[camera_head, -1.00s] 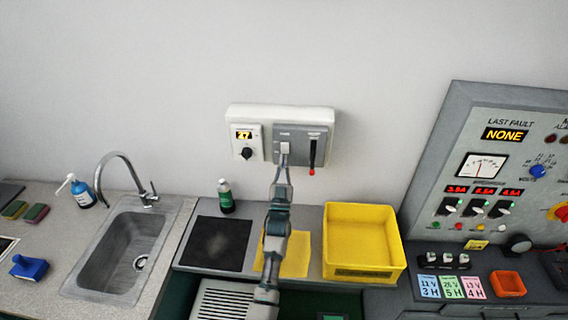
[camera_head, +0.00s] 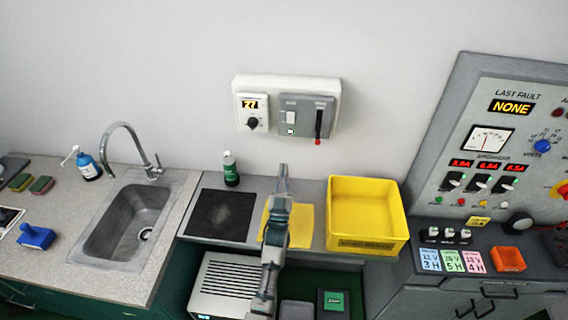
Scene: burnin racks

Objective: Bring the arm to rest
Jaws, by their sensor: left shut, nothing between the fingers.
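My left arm comes up from the bottom middle of the head view. My left gripper (camera_head: 284,171) is shut and empty, over the back of the counter and below the wall panel. The wall panel (camera_head: 288,83) carries a dial box reading 27 and a grey switch box (camera_head: 306,117) with a white rocker, a small green light and a black lever with a red tip. The gripper is apart from the panel. My right gripper is not in view.
A yellow bin (camera_head: 366,240) stands right of my arm, with a yellow cloth (camera_head: 302,228) beneath the arm. A black mat (camera_head: 220,215), a green bottle (camera_head: 230,170) and a sink (camera_head: 131,225) lie to the left. A control console (camera_head: 490,150) stands at right.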

